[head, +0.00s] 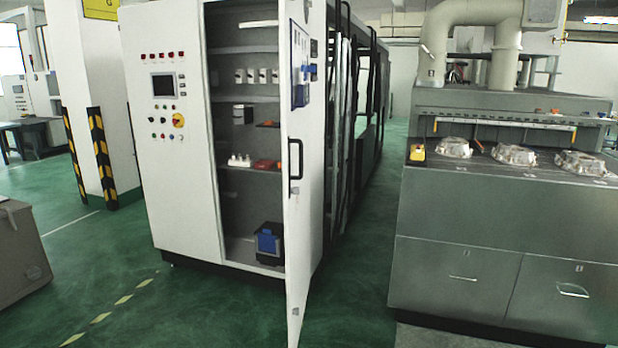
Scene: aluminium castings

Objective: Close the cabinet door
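The white cabinet (185,200) stands left of the middle in the head view. Its left part is a closed front with a small screen, coloured buttons and a yellow-red switch. Its right part is open and shows shelves. The cabinet door (305,205) is hinged on the right and stands swung outward, toward the camera. A black bar handle (295,159) is on the door, and blue holders hang high on it. The shelves hold white cups, a dark box, red and orange items and, at the bottom, a blue-black box (269,242). My gripper is not in view.
A grey workbench (455,225) with several metal castings (515,153) stands at the right. A striped pillar (92,100) and a grey box (22,255) are at the left. Green floor (210,315) is clear before the cabinet and between door and bench.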

